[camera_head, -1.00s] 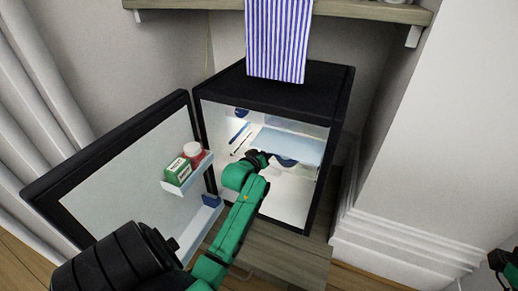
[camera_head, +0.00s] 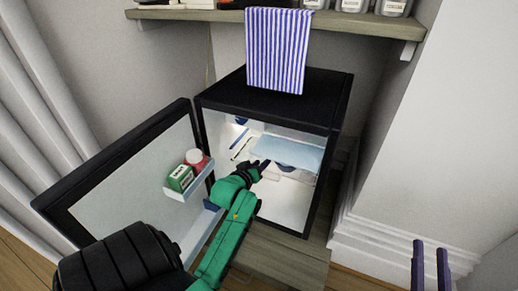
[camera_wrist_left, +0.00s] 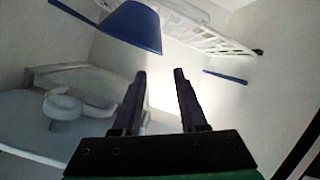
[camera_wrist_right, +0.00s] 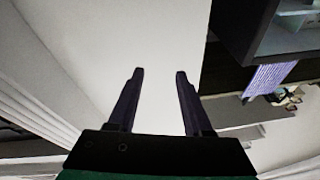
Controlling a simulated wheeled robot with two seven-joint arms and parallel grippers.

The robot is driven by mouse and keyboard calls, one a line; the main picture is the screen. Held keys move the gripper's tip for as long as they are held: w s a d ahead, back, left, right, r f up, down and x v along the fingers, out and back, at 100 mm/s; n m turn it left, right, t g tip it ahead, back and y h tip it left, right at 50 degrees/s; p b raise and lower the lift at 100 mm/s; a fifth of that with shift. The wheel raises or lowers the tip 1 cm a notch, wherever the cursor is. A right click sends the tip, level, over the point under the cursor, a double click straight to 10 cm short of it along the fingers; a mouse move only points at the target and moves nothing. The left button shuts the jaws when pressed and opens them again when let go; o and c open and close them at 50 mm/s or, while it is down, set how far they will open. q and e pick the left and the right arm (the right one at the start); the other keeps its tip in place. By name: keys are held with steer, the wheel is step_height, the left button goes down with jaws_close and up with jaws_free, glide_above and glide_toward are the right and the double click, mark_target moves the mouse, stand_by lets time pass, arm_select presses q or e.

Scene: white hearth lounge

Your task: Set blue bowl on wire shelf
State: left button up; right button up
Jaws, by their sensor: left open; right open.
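A blue bowl (camera_wrist_left: 132,27) shows at the top of the left wrist view, beside a white wire shelf (camera_wrist_left: 215,32); whether they touch I cannot tell.
The fridge door (camera_head: 130,180) stands open at the left, its rack holding a green box (camera_head: 179,178) and a red-and-white jar (camera_head: 196,158). A striped cloth (camera_head: 276,50) hangs from a wall shelf (camera_head: 360,22) above. A white wall (camera_head: 450,130) stands right of the fridge.

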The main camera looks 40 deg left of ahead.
arm_select(q)
steer(key=shift+s+d+r, duration=0.15)
steer(key=shift+s+r, duration=0.05)
steer(key=shift+s, duration=0.35)
arm_select(e)
step_height(320, 180, down, 6)
steer(key=s+g, duration=0.1)
steer(key=g, duration=0.1)
steer(key=shift+s+a, duration=0.3)
steer(key=shift+s, duration=0.05)
steer(key=shift+r, duration=0.1)
